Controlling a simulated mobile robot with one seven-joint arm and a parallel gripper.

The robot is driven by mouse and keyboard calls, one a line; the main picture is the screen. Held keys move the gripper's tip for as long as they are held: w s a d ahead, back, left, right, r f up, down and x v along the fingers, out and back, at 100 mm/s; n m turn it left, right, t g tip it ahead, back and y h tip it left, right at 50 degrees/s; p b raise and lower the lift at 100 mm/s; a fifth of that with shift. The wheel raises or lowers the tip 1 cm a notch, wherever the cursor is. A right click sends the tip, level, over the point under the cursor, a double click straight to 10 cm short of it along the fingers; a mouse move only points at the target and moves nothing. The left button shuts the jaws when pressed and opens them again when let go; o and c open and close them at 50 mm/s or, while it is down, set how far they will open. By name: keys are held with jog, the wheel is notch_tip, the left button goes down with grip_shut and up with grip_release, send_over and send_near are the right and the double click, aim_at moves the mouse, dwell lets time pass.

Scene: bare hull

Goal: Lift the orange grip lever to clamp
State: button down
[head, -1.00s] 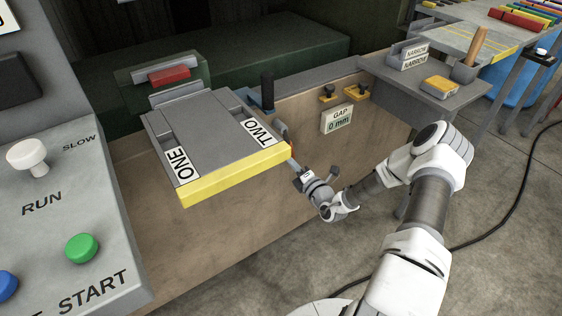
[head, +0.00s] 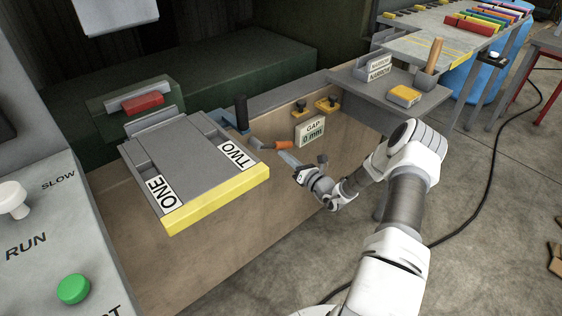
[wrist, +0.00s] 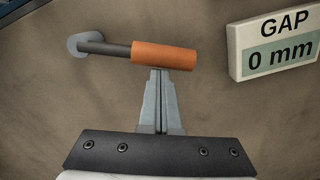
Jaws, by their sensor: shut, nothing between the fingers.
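The orange grip lever (head: 276,145) sticks out from the brown panel, to the right of the yellow-edged plate marked ONE and TWO. In the wrist view the orange grip (wrist: 164,56) lies nearly level on a dark rod (wrist: 105,47) that runs left to a round grey pivot (wrist: 80,45). My gripper (head: 284,156) is shut and empty. In the wrist view its fingertips (wrist: 159,72) are together just below the grip's underside, near its middle. I cannot tell whether they touch it.
A GAP sign (head: 310,131) reading 0 mm is on the panel right of the lever. The plate's yellow edge (head: 215,200) is close to the left. A grey shelf (head: 387,107) stands out at right. Floor in front is open.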

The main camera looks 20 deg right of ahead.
aim_at(290, 146)
jog(key=r+n, duration=0.1)
jog(key=d+r+n+p, duration=0.1)
jog(key=shift+w+d+r+n, duration=0.2)
jog(key=shift+n, duration=0.1)
jog(key=shift+d+r, duration=0.15)
jog(key=shift+r, duration=0.3)
dwell(0.3)
